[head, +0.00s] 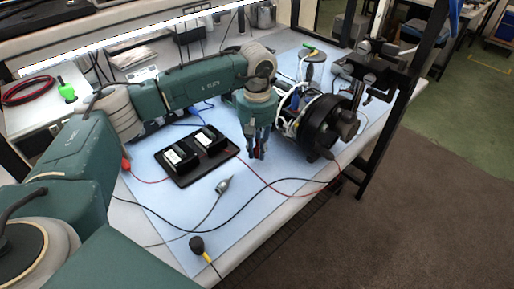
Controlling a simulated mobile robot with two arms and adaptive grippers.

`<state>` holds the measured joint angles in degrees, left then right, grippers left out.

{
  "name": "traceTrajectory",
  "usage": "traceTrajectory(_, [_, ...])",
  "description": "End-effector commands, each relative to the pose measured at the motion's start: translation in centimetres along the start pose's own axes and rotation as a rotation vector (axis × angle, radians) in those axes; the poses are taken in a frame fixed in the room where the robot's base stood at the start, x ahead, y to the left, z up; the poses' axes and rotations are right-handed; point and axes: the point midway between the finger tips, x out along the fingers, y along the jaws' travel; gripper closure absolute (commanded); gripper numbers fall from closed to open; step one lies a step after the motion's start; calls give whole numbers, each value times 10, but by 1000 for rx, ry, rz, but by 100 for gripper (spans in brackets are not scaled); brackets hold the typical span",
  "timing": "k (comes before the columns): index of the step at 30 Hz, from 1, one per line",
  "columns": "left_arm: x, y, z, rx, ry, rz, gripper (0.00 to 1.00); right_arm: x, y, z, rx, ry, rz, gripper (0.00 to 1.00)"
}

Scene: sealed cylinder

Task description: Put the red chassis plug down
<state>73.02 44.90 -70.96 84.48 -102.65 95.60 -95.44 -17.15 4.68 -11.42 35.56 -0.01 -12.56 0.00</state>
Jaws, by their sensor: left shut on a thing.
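My left gripper (257,154) points down over the blue mat, in front of the black cylinder and right of the black tray. It is shut on a small red thing, seemingly the red chassis plug (263,149), mostly hidden by the fingers. I cannot tell whether the plug touches the mat. Another red connector (126,163) lies at the mat's left edge with a red lead. The round black cylinder (326,125) lies on its side with white cables behind it. My right gripper is not in view.
The blue mat (235,220) is mostly clear in front, crossed by thin leads. A black tray (208,168) holds two dark blocks. A grey plug (223,185) and a black-and-yellow plug (197,245) lie nearer. A metal stand (362,80) rises at right.

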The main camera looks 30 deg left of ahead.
Motion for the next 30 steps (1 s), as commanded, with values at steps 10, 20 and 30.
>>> traceTrajectory(10, [12, 0, 0, 0, 0, 0, 100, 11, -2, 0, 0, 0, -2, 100])
traceTrajectory(20, [11, 0, 0, 0, 0, 0, 65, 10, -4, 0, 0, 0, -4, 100])
traceTrajectory(30, [-11, 1, -1, 0, 2, 4, 65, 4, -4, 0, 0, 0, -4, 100])
